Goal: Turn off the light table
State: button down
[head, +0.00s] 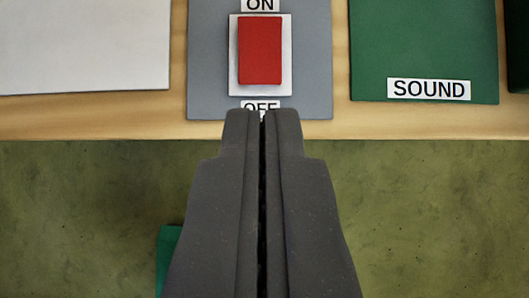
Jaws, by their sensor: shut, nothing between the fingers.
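A red rocker switch (260,50) in a white frame (286,90) sits on a grey plate (209,60) at the top middle of the head view. An "ON" label (260,4) is at its upper end and an "OFF" label (250,105) is below it, partly hidden by my fingertips. My gripper (263,112) is shut and empty, its tips pointing at the lower edge of the plate, just below the red rocker in the picture. I cannot tell whether the tips touch the plate. No lit surface of the light table can be made out for certain.
A white panel (85,45) lies left of the grey plate. A green pad (423,40) labelled "SOUND" (428,89) is to the right. They rest on a wooden top (60,118) with its front edge below. Something green (168,255) is partly hidden behind my gripper.

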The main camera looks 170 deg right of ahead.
jog(key=shift+s+d+r, duration=0.1)
jog(key=shift+s+r, duration=0.55)
jog(key=shift+s, duration=0.3)
jog(key=s+a+r+t, duration=0.2)
jog(key=s+a+r, duration=0.2)
jog(key=r, duration=0.8)
jog(key=s+a+r+t, duration=0.3)
jog(key=s+a+r, duration=0.2)
jog(key=r, duration=0.7)
jog(key=s+a+r+t, duration=0.3)
jog(key=a+r, duration=0.5)
jog(key=r, duration=0.4)
jog(key=shift+s+a+m+h, duration=0.2)
jog(key=shift+s+m+h, duration=0.15)
jog(key=shift+s, duration=0.55)
jog(key=shift+d, duration=0.15)
